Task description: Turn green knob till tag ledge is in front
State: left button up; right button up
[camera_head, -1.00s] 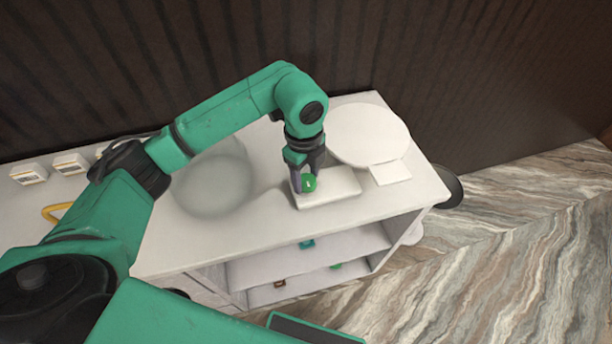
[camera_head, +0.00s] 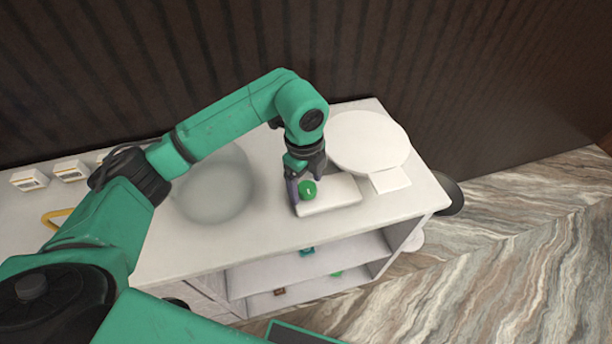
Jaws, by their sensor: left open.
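The green knob (camera_head: 308,189) with a small pale mark sits at the left end of a low white box (camera_head: 338,194) on the counter. My left gripper (camera_head: 304,184) is open, pointing down at the knob, with a finger at its left side; whether it touches cannot be told. A round white disc (camera_head: 370,140) stands behind and right of the box. A flat white ledge (camera_head: 390,180), which looks like the tag ledge, juts from the disc's front, slightly to the right. My right gripper is not in view.
The white counter (camera_head: 240,237) has open shelves below with small coloured items. A translucent round dome (camera_head: 213,185) stands left of the knob. Small white boxes (camera_head: 70,171) and a yellow loop (camera_head: 55,218) are at the far left. A dark wall is behind.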

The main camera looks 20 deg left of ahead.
pick_arm(q)
notch_tip(320, 180, up, 9)
jog(key=b, duration=0.2)
notch_tip(320, 180, up, 6)
jog(key=f+p, duration=0.1)
jog(key=p, duration=0.1)
send_over(305, 188)
jog(key=shift+s+r, duration=0.15)
jog(key=shift+r, duration=0.1)
